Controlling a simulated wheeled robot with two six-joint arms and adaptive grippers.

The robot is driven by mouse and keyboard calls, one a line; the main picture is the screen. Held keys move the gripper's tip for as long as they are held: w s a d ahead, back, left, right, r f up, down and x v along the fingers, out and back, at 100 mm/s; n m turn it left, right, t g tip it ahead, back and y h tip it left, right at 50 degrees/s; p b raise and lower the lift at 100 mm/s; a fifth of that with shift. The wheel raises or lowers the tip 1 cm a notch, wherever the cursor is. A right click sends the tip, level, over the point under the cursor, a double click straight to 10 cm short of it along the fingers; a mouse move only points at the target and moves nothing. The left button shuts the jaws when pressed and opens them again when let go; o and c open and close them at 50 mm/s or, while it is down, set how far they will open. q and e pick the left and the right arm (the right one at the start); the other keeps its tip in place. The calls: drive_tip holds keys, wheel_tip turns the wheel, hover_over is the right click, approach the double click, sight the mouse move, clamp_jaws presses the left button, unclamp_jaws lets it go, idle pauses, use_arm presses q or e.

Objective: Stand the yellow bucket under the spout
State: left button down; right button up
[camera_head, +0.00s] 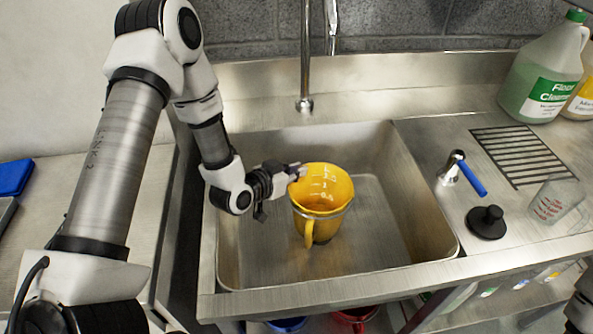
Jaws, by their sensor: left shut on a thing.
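The yellow bucket (326,226) is inside the steel sink basin (265,262), left of the basin's middle. It looks upright, its mouth towards me, with white measuring marks on the inner wall and a handle at the front. My left gripper (295,173) is shut on the bucket's left rim. I cannot tell whether the bucket's base touches the basin floor. A metal tap pipe (306,60) rises behind the basin and leaves the top of the picture, with a second thin metal piece (332,25) beside it. The spout's outlet is not clearly visible. My right gripper is not in view.
On the right drainboard are a blue-handled lever (472,177), a black plug (487,222), a clear measuring cup (558,198) and a slotted drain (520,155). A green cleaner jug (540,75) stands behind. The basin's right side is free.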

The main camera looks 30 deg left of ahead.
use_arm(q)
drive_tip(key=c, duration=1.3)
unclamp_jaws()
drive_tip(key=shift+o, duration=0.2)
drive_tip(key=v, duration=0.7)
drive_tip(key=shift+s+r+p, duration=0.15)
drive_tip(key=shift+s+p, duration=0.1)
drive_tip(key=shift+p, duration=0.15)
